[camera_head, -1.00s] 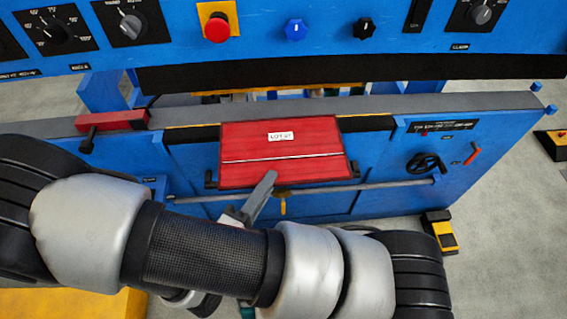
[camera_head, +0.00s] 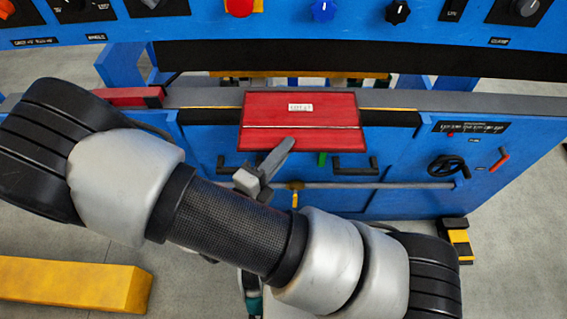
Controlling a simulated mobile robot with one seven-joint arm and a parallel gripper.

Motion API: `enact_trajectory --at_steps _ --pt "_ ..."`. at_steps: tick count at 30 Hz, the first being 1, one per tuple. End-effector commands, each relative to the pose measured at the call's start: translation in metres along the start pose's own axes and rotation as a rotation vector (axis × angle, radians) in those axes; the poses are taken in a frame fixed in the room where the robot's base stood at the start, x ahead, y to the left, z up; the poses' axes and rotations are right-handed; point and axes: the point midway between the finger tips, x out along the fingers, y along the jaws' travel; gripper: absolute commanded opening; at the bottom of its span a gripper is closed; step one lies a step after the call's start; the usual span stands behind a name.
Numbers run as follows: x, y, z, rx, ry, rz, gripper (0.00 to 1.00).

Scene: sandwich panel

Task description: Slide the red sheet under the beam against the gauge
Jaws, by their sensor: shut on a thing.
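The red sheet (camera_head: 300,110) with a white label and a white line across it lies flat on the grey bed (camera_head: 205,97) of the blue machine. Its near part overhangs the bed's front edge. Its far edge is near the bed's far side, short of the dark underside of the beam (camera_head: 350,60) in the picture. My gripper (camera_head: 283,148) is shut on the sheet's near edge, left of its middle; my forearm hides part of the gripper. I cannot make out the gauge behind the beam.
Black brackets (camera_head: 355,168) and a rail (camera_head: 380,185) stand on the machine's front below the sheet. A red block (camera_head: 130,96) sits on the bed at left. A handwheel (camera_head: 449,168) is at right. A yellow beam (camera_head: 75,283) lies on the floor at lower left.

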Motion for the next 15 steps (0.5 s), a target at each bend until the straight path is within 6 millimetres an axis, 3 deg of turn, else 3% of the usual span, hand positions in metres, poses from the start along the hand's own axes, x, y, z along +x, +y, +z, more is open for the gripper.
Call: enact_trajectory --at_steps 15 --pt "0.053 0.002 0.035 0.003 0.002 -0.002 0.0"
